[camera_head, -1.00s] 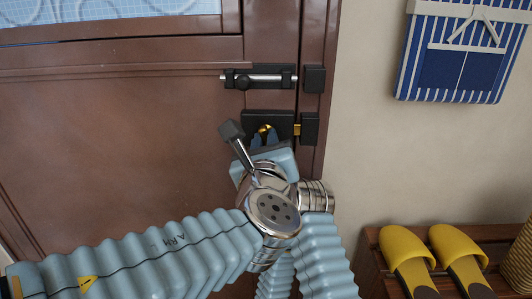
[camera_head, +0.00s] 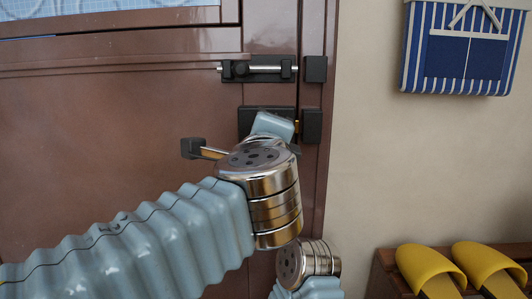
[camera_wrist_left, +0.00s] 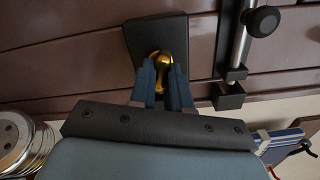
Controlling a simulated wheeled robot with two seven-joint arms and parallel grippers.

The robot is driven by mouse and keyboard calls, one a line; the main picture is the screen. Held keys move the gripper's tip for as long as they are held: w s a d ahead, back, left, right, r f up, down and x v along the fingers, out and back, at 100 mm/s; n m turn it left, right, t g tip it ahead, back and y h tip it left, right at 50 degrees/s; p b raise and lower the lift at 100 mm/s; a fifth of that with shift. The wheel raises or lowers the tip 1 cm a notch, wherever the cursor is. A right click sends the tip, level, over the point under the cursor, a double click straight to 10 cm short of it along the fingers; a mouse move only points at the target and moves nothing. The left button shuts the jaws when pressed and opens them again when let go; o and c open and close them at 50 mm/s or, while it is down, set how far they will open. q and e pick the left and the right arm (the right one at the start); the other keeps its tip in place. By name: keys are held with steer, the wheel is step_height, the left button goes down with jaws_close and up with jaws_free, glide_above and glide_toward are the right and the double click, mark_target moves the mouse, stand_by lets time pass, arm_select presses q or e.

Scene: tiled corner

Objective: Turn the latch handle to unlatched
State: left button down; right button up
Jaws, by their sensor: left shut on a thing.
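The latch handle is a small brass knob (camera_wrist_left: 158,58) on a black latch plate (camera_wrist_left: 155,28), seen in the left wrist view. In the head view the plate (camera_head: 251,119) is on the brown door, and my left wrist hides the knob. My left gripper (camera_wrist_left: 162,86) is shut on the knob, with one blue finger on each side. In the head view its fingertips are hidden. A bit of brass bolt (camera_head: 297,126) shows between the plate and the black keeper (camera_head: 312,126) on the frame. My right gripper is not in view.
A sliding bolt (camera_head: 262,70) sits above the latch, with its keeper (camera_head: 316,68) on the frame. A blue striped bag (camera_head: 462,50) hangs on the wall. Yellow slippers (camera_head: 428,270) lie on a wooden rack (camera_head: 383,272) at lower right.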

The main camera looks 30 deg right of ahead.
arm_select(q)
steer(key=shift+n+b, duration=1.25)
steer(key=shift+n, duration=0.55)
steer(key=c, duration=1.1)
jaws_free()
steer(key=b+v, duration=0.1)
steer(key=v, duration=1.2)
steer(key=shift+s+a, duration=0.2)
steer(key=shift+s, duration=0.15)
